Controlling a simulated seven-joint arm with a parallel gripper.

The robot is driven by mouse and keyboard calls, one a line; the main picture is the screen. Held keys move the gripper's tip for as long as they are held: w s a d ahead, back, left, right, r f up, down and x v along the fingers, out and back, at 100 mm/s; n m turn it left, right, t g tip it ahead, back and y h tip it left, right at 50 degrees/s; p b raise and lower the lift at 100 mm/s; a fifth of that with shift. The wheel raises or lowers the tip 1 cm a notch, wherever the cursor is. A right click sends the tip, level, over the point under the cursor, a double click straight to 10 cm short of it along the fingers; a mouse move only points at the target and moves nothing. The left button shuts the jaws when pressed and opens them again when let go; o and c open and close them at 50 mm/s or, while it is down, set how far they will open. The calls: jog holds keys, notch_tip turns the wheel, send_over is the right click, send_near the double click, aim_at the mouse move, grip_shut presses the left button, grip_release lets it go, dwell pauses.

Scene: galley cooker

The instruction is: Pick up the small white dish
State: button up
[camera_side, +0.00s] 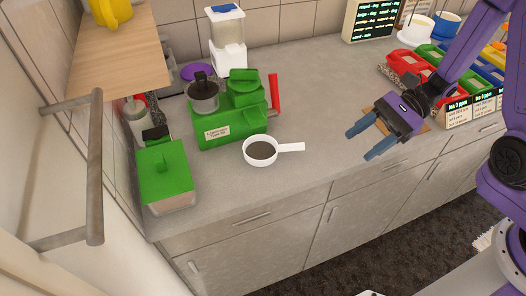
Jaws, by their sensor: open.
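A small white dish (273,137) with a straight handle sits on the grey counter, left of the picture's centre. Its handle (292,147) points right, toward my gripper. The inside of the dish looks dark; I cannot tell whether that is contents or its base. My gripper (359,144) is open and empty to the right of the dish, clear of its handle. Its two blue fingers point left and down. A white bowl-like thing (415,30) also stands at the back right.
A green machine (235,127) with a red handle (274,93) stands just behind the dish. A green-lidded box (165,175) is to the left. Coloured bins (410,62) fill the right. The counter between dish and gripper is clear.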

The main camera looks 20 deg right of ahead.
jog(key=w+d+m+t, duration=0.1)
jog(key=m, duration=0.1)
jog(key=w+f+m+t, duration=0.1)
jog(key=w+m+t, duration=0.1)
jog(key=w+d+f+m+t, duration=0.1)
jog(key=m+t, duration=0.1)
jog(key=shift+w+d+m, duration=0.25)
jog(key=shift+d+m, duration=0.05)
jog(key=shift+m, duration=0.1)
send_near(295, 144)
jog(key=x, duration=0.3)
jog(key=s+x, duration=0.1)
jog(key=x, duration=0.1)
jog(key=shift+w+a+f, duration=0.1)
jog(key=shift+w+a, duration=0.05)
jog(key=shift+a, duration=0.25)
jog(key=shift+w+x, duration=0.25)
jog(key=shift+x, duration=1.3)
jog(key=shift+w+x, duration=0.2)
jog(key=shift+x, duration=1.35)
jog(key=shift+d, duration=0.2)
grip_shut()
